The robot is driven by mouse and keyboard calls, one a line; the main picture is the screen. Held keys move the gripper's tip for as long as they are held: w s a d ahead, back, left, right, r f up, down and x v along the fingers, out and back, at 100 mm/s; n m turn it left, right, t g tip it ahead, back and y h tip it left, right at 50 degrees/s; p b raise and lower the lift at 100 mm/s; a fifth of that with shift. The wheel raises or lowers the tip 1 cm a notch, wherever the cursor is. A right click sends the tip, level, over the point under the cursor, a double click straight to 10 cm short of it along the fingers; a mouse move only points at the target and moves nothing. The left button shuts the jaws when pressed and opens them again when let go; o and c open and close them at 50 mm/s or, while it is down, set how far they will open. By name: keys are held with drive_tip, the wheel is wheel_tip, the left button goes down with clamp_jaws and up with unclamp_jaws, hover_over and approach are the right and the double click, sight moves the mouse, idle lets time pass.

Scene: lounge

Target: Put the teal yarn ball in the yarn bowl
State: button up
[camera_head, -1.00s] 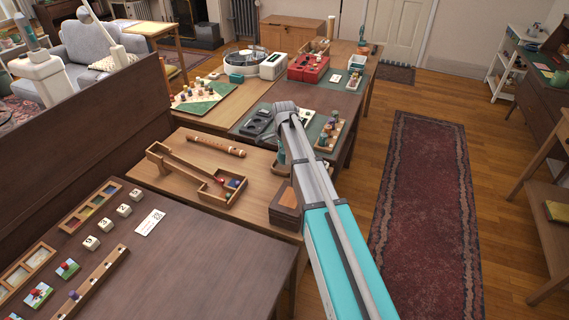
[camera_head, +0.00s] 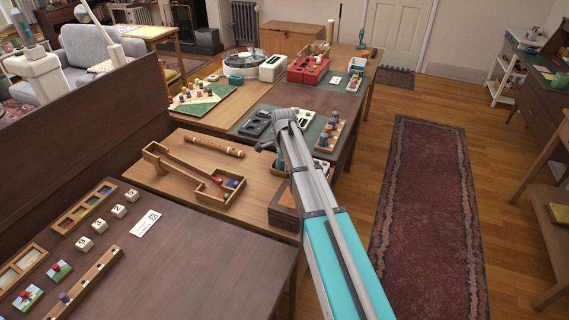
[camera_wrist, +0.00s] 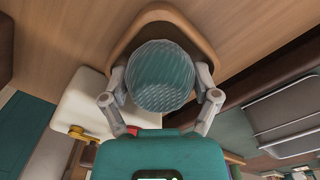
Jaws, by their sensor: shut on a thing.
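In the wrist view my gripper (camera_wrist: 161,78) is shut on the teal yarn ball (camera_wrist: 162,75), with a finger on each side of it. The ball looks round, with a fine ribbed surface. Behind it is a brown wooden thing with a rounded rim (camera_wrist: 166,13), which looks like the yarn bowl. The ball overlaps it in the picture; I cannot tell how far apart they are.
In the wrist view a cream block (camera_wrist: 82,103) lies left of the ball, and a grey tray-like thing (camera_wrist: 285,110) is at right. In the head view a wooden ramp toy (camera_head: 190,172) and a flute (camera_head: 214,146) lie left of my arm. A red rug (camera_head: 425,210) covers clear floor at right.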

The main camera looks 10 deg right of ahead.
drive_tip(key=o, duration=1)
drive_tip(key=shift+c, duration=0.2)
wheel_tip(320, 180, up, 12)
drive_tip(key=p, duration=1.2)
drive_tip(key=shift+r, duration=0.15)
drive_tip(key=s+n, duration=1.5)
drive_tip(key=s, duration=1.3)
drive_tip(key=shift+d+n, duration=0.2)
drive_tip(key=shift+n, duration=0.2)
